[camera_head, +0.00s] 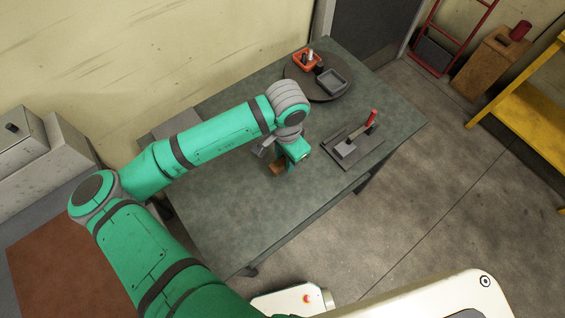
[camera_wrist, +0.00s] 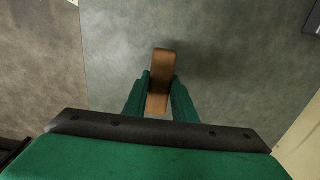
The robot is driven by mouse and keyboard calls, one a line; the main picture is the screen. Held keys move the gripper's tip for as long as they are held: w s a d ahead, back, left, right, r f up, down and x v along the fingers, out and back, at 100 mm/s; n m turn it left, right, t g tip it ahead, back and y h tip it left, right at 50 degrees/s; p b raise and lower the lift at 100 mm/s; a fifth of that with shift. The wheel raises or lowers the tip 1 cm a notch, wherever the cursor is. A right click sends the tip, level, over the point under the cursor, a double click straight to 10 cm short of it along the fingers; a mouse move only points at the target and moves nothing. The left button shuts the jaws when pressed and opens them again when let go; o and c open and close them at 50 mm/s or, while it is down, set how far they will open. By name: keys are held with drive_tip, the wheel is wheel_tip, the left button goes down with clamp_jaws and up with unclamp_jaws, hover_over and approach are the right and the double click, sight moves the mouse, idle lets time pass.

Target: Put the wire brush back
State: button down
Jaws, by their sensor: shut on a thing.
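My gripper (camera_head: 284,166) is above the green-grey bench top (camera_head: 237,203), near its middle. It is shut on the wire brush (camera_head: 276,169), of which a brown wooden part shows just below the fingers. In the wrist view, the brush (camera_wrist: 162,65) stands out between the two green fingers (camera_wrist: 160,92), with bare bench surface around it. Its bristles are not visible. I cannot tell for certain whether the brush touches the bench.
A dark tray (camera_head: 367,157) with a red-handled tool (camera_head: 371,118) and a grey block (camera_head: 345,149) lies to the right. A round dark turntable (camera_head: 330,97) at the back holds a red bin (camera_head: 299,64) and a grey bin (camera_head: 332,81). The front bench area is clear.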

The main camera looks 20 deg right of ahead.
sight(283, 164)
drive_tip(key=shift+w+a+f, duration=0.2)
drive_tip(key=shift+a+f, duration=0.1)
drive_tip(key=shift+f, duration=0.1)
drive_tip(key=shift+w+f, duration=0.1)
drive_tip(key=shift+f, duration=1.6)
drive_tip(key=c, duration=1.5)
unclamp_jaws()
drive_tip(key=shift+f, duration=0.15)
drive_tip(key=shift+o, duration=0.2)
wheel_tip(283, 164, up, 12)
drive_tip(key=shift+r, duration=0.2)
